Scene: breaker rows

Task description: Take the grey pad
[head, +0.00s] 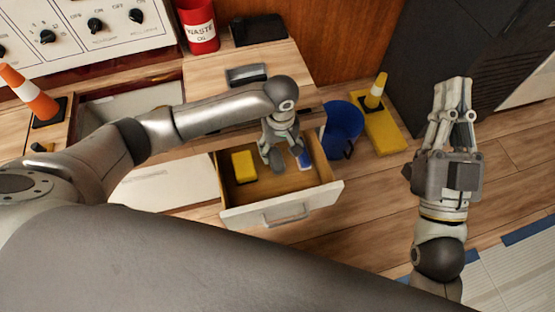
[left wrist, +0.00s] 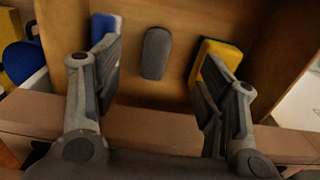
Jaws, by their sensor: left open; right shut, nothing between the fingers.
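The grey pad (left wrist: 155,53) lies in the open drawer (head: 312,195), a rounded oblong between a blue-and-white item and a yellow block. In the head view the pad (head: 277,160) is partly covered by my left gripper. My left gripper (head: 281,148) is open and points down into the drawer. In the left wrist view its two fingers stand on either side of the pad, apart from it. The blue-and-white item (left wrist: 103,27) is close to one finger and the yellow block (left wrist: 215,60) close to the other. My right gripper (head: 456,84) is shut and empty, over the floor at the right.
A dark grey object (head: 247,73) lies on the worktop above. A blue bin (head: 343,125) and a yellow piece with a post (head: 383,130) stand right of the drawer. A red waste can (head: 198,27) stands at the back.

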